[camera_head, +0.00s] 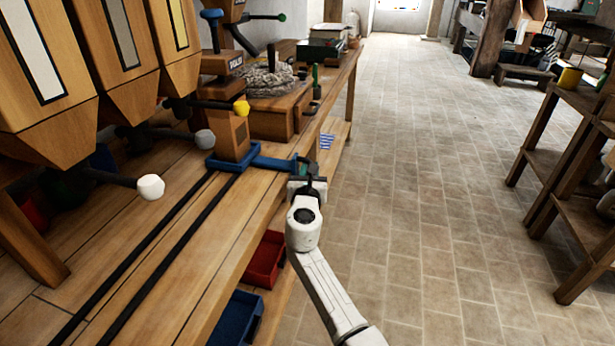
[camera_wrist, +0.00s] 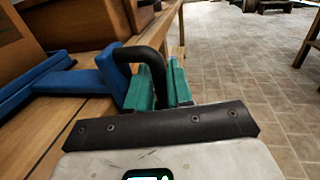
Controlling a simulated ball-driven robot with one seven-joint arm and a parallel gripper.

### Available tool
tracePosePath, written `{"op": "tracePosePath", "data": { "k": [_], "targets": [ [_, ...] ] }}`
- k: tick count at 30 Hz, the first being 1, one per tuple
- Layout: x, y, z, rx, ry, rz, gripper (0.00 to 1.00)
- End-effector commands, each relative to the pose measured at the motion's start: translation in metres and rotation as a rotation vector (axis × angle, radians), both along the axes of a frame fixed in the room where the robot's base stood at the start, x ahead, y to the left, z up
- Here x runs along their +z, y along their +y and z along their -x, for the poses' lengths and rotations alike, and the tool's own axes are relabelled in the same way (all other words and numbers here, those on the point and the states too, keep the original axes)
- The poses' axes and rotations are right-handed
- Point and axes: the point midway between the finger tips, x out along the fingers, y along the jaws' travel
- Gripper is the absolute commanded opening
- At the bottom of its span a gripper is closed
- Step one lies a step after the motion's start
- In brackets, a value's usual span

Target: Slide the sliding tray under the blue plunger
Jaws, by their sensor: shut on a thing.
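The sliding tray (camera_head: 214,164) is blue and sits at the far end of two dark rails on the bench. A wooden block (camera_head: 233,140) stands on it. A blue bar runs right from the tray to a black curved handle (camera_wrist: 150,55). My gripper (camera_head: 306,170) is at the bench edge, its green fingers (camera_wrist: 160,88) shut on that handle. The blue bar also shows in the wrist view (camera_wrist: 75,82). A blue-topped plunger (camera_head: 211,15) rises behind the block; whether the tray is directly beneath it I cannot tell.
Wooden hoppers (camera_head: 120,45) with knobbed levers overhang the bench at left; a yellow knob (camera_head: 241,107) is close to the block. A red bin (camera_head: 266,260) and a blue bin (camera_head: 237,318) sit below the bench edge.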

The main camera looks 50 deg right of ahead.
Motion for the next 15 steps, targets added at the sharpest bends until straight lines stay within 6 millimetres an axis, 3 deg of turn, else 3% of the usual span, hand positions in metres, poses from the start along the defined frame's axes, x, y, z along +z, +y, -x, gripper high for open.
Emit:
{"op": "tracePosePath", "data": {
  "k": [9, 10, 15],
  "targets": [
    [0.0018, -0.0026, -0.0013, 0.001, -0.003, -0.001, 0.0],
    [0.0019, -0.0027, -0.0013, 0.001, -0.003, -0.001, 0.22],
    [0.0016, -0.0021, -0.0011, 0.0, -0.002, 0.0, 0.36]
  ]
}}
